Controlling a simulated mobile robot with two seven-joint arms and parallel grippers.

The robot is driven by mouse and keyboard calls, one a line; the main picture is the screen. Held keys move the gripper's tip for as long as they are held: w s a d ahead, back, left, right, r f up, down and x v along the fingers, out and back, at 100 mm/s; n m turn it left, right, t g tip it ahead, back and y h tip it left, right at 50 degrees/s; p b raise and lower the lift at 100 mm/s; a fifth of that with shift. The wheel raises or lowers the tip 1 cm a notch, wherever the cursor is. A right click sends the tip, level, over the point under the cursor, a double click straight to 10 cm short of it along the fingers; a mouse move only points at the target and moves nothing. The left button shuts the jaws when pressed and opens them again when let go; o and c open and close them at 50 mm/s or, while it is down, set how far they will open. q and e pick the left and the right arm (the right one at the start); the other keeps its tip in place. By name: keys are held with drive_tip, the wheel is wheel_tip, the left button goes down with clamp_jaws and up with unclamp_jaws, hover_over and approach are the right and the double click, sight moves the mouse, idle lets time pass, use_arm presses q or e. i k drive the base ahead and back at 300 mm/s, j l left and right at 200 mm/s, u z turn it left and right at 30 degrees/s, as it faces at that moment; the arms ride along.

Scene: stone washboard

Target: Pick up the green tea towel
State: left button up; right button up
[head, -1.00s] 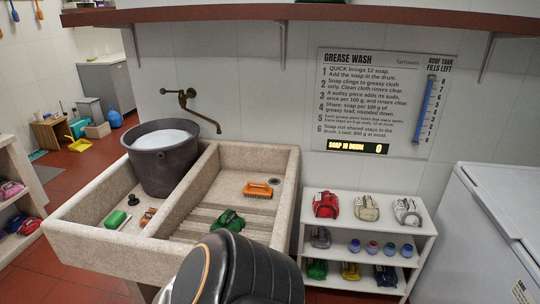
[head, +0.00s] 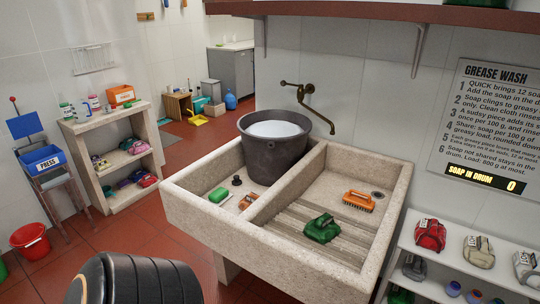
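A crumpled green cloth (head: 322,229), which looks like the green tea towel, lies on the ribbed washboard floor of the stone sink's (head: 215,234) right basin. Another green item (head: 400,294) is partly visible low on the white rack at the bottom right; I cannot tell what it is. Neither of my grippers is in view. Only a rounded black part of my own body shows at the bottom left, apart from the cloth.
A dark drum (head: 272,155) of pale liquid stands at the sink's back left. The left basin holds green soap (head: 218,195). A brass tap (head: 318,112) juts from the wall.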

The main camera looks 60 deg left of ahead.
sight(322, 230)
drive_tip(key=u, duration=1.55)
